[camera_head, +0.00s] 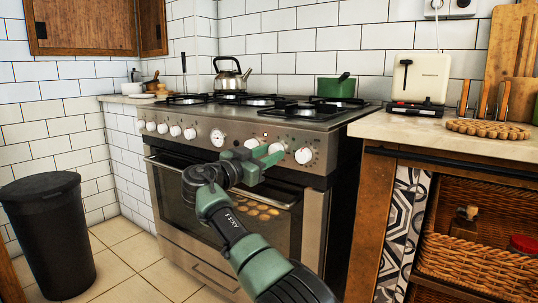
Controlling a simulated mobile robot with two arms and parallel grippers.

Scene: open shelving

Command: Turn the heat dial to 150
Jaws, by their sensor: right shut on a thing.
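The stove (235,190) has a steel front panel with a row of white dials. My right gripper (271,154) is at the right part of this panel, its green fingers shut on a white dial (277,148). The fingers hide part of that dial. Another white dial (303,155) is just right of the fingers and one (252,143) is just left. My left gripper is not in view.
The oven door (215,210) below the panel is closed, with its handle (190,172) across the top. A kettle (231,75) and a green pot (336,88) stand on the hob. A wooden counter unit (372,200) is close on the right. A black bin (50,240) stands left; tiled floor is clear between.

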